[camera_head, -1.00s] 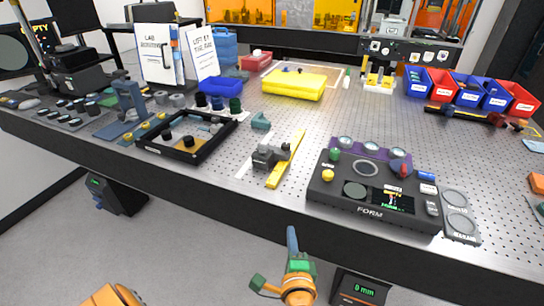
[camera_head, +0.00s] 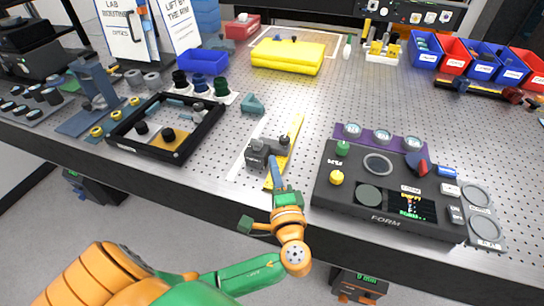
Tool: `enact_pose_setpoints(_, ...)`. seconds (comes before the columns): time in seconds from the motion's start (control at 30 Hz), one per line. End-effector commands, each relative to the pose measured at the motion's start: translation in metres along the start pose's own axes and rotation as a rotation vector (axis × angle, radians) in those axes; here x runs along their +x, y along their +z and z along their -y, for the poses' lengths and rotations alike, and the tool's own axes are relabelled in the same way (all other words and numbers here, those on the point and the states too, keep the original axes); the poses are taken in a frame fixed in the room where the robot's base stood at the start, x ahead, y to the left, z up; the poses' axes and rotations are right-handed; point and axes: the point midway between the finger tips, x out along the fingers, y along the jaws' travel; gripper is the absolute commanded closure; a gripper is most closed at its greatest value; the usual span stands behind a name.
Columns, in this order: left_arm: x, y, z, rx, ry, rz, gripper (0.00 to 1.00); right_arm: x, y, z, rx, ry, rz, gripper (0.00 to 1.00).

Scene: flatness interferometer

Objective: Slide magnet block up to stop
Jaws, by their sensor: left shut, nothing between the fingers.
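A dark grey block (camera_head: 257,155), which looks like the magnet block, sits at the near half of a yellow bar (camera_head: 295,129) on the perforated bench. The bar runs away from the bench's front edge. I cannot make out a clear stop. My left gripper (camera_head: 276,166) is shut and empty. Its blue-grey fingers point away from me at the near end of the bar, just in front of the block and partly over the bar. I cannot tell whether they touch the block. My right gripper is not in view.
A black frame tray (camera_head: 207,126) stands left of the bar. A small teal wedge (camera_head: 252,104) lies beyond the block. The dark FORM console (camera_head: 329,193) stands close on the right. A yellow case (camera_head: 288,64) lies farther back, with bare bench before it.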

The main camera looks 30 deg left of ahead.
Motion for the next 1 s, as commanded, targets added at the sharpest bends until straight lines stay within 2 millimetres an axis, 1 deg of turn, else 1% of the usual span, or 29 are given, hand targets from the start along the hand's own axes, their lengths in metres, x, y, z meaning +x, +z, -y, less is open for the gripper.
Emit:
enact_pose_setpoints(0.03, 0.011, 0.0, 0.004, 0.002, -0.005, 0.001, 1.0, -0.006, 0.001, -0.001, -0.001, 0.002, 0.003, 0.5)
enact_pose_setpoints(0.2, 0.044, 0.001, 0.003, 0.002, -0.003, 0.002, 1.0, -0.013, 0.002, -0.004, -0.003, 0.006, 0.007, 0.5)
enact_pose_setpoints(0.3, 0.057, 0.0, 0.002, 0.002, -0.002, 0.0, 1.0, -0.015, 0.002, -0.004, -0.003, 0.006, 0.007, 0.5)
enact_pose_setpoints(0.4, 0.065, 0.0, 0.001, 0.001, 0.0, 0.001, 1.0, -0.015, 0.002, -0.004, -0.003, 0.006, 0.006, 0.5)
enact_pose_setpoints(0.5, 0.068, 0.0, 0.0, 0.0, 0.001, 0.0, 1.0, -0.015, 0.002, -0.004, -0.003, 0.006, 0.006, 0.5)
enact_pose_setpoints(0.77, 0.068, 0.0, 0.0, 0.0, 0.002, 0.0, 1.0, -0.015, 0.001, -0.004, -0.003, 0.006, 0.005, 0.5)
enact_pose_setpoints(1.0, 0.065, 0.008, 0.0, -0.001, 0.001, 0.002, 1.0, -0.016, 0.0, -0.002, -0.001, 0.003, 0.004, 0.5)
